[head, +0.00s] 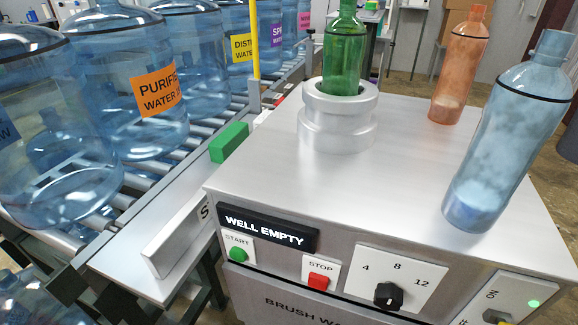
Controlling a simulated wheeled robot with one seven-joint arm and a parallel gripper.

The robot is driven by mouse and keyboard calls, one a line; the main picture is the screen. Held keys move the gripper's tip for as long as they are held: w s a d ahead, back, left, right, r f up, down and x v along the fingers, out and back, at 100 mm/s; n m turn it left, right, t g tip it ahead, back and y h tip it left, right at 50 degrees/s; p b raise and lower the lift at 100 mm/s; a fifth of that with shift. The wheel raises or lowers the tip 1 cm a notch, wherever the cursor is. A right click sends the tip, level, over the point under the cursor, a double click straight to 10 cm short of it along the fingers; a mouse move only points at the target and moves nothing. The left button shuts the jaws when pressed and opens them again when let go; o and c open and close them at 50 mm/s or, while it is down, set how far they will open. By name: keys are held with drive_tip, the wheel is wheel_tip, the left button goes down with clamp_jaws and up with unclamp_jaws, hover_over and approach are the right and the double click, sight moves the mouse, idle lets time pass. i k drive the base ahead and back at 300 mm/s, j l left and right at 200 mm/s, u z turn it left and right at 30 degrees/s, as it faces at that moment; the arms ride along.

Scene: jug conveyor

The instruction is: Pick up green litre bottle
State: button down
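The green bottle (344,50) stands upright in the round metal well (338,132) on top of the steel machine. Its lower part is hidden inside the well's ring, and its top is cut off by the upper edge of the head view. My gripper does not show in this view.
An orange bottle (460,65) and a blue bottle (508,135) stand on the machine top (400,170) at the right. Large blue water jugs (130,90) line a roller conveyor at the left. The front panel has a WELL EMPTY sign (267,228), buttons and a dial (388,294).

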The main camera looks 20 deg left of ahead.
sight(345, 38)
drive_tip(key=i+j+u, duration=0.1)
drive_tip(key=u, duration=0.4)
drive_tip(key=i+j+u, duration=0.1)
drive_tip(key=u, duration=0.35)
drive_tip(key=i+j+u, duration=0.1)
drive_tip(key=u, duration=0.4)
drive_tip(key=i+u, duration=0.15)
drive_tip(key=u, duration=0.35)
